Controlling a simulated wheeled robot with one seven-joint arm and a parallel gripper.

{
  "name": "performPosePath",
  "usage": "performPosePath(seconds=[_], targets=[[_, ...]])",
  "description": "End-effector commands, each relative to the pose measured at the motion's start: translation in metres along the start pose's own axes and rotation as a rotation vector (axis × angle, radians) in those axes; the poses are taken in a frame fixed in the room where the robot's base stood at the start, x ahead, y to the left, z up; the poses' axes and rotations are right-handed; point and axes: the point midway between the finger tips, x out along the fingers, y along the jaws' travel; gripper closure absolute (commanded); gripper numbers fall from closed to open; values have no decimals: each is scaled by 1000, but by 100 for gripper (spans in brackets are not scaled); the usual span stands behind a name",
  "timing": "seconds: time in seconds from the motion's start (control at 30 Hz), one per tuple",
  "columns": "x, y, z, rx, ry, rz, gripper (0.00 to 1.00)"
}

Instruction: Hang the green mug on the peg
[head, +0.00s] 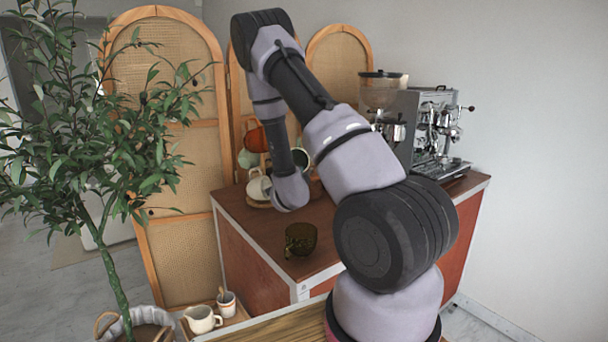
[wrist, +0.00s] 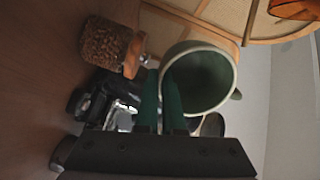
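In the wrist view the green mug (wrist: 208,82) is cream outside with a dark green inside, its mouth facing the camera. My gripper (wrist: 160,88) has its two fingers close together at the mug's near rim, one inside the mouth and one outside, with the wall pinched between them. A bit of handle shows at the mug's far side. In the head view the mug (head: 301,158) is partly hidden behind my arm, and my gripper is hidden. The peg cannot be made out; an orange mug (head: 257,139) and a pale green mug (head: 248,159) hang beside my arm.
A cream mug (head: 257,187) sits at the back left of the red-brown cart top (head: 250,220). A dark amber glass cup (head: 300,239) stands near the front edge. The espresso machine (head: 435,125) fills the back right. A bean jar (wrist: 104,43) is near my fingers.

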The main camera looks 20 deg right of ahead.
Motion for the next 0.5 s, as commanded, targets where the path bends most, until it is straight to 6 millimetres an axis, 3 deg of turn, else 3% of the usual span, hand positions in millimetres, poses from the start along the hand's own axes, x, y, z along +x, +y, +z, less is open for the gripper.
performPosePath(seconds=[0.5], targets=[[8,-6,36,1,-1,-2,100]])
